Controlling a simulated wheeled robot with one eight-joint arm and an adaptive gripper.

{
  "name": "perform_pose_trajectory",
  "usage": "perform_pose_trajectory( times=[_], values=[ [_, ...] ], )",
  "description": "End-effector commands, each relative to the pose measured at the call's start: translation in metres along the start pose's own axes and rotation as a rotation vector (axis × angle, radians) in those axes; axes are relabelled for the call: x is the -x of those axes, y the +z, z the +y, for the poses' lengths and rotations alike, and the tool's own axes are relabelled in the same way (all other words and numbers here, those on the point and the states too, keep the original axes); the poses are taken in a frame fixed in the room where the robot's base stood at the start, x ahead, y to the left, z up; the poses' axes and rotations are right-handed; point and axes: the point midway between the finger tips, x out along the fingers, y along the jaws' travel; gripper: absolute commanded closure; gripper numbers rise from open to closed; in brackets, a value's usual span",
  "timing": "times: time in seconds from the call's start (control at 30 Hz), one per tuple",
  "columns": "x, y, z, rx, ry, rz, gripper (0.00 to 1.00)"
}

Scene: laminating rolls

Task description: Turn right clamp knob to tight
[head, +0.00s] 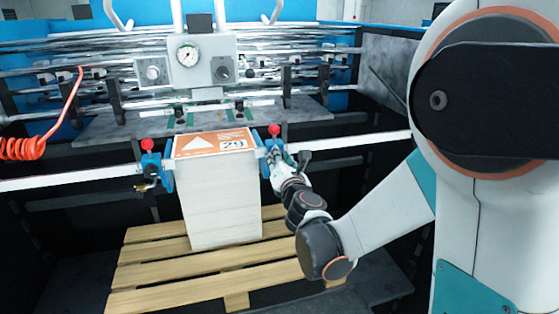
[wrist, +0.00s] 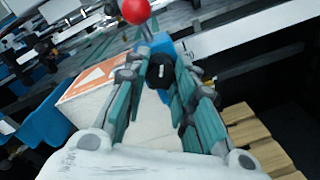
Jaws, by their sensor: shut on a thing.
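The right clamp (head: 262,150) is a blue block with a red ball on top, at the right side of the paper stack. The red ball (head: 274,130) also shows at the top of the wrist view (wrist: 134,10). The clamp's black knob (wrist: 160,72) carries a pale mark and sits between my fingertips in the wrist view. My gripper (head: 277,157) reaches the clamp from the front right and is shut on the knob, one finger on each side. In the head view the gripper hides the knob. The mark's exact setting is too small to read.
The white stack (head: 215,205) with an orange-and-white top sheet stands on a wooden pallet (head: 135,252). A left clamp (head: 150,165) sits across from it. White rails (head: 70,178) run to both sides. A gauge panel (head: 188,57) and a red coiled hose (head: 22,149) are behind.

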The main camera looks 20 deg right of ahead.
Motion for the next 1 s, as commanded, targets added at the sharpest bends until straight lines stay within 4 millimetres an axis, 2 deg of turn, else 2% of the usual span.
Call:
perform_pose_trajectory(
  times=[1.0],
  values=[
    [-0.0002,0.0014,-0.0019,-0.925,-0.009,0.054,0.99]
  ],
)
